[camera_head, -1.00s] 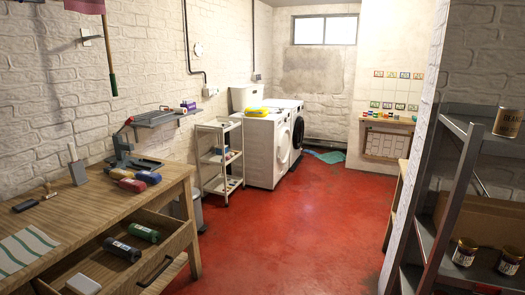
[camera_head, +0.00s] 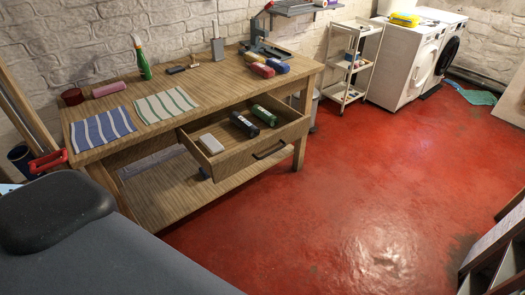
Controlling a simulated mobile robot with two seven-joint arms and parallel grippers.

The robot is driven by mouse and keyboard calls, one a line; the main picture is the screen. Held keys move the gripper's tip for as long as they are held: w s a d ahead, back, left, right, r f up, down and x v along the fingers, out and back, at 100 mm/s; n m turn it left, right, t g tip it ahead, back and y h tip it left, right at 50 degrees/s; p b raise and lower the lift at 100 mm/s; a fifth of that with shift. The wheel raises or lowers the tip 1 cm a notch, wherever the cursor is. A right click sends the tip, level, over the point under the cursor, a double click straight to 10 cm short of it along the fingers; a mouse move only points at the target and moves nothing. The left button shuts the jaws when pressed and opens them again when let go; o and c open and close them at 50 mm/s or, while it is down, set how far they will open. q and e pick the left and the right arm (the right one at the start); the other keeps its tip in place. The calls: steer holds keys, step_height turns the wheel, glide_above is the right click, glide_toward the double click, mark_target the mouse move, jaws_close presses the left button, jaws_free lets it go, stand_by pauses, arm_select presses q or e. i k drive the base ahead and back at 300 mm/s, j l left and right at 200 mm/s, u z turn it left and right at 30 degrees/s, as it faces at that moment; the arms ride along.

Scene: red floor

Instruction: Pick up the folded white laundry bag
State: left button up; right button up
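I cannot pick out a folded white laundry bag for certain. A pale grey, flat folded cloth (camera_head: 152,162) lies on the lower shelf of the wooden workbench, partly hidden by the tabletop and the open drawer. I cannot tell whether it is the bag. A small white block (camera_head: 210,143) lies in the drawer and looks too small and solid for a bag. Neither of my grippers is in view.
The workbench (camera_head: 128,92) stands along the left wall, its drawer (camera_head: 222,165) pulled out over the floor. A white cart (camera_head: 350,68) and washing machines (camera_head: 408,60) stand behind. The red floor (camera_head: 340,200) is open.

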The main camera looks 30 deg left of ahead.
mark_target(214, 147)
steer(key=u, duration=1.4)
steer(key=i+j+z, duration=0.3)
steer(key=i, duration=0.25)
steer(key=i+j+z, duration=0.3)
steer(key=i, duration=0.25)
steer(key=l, duration=0.1)
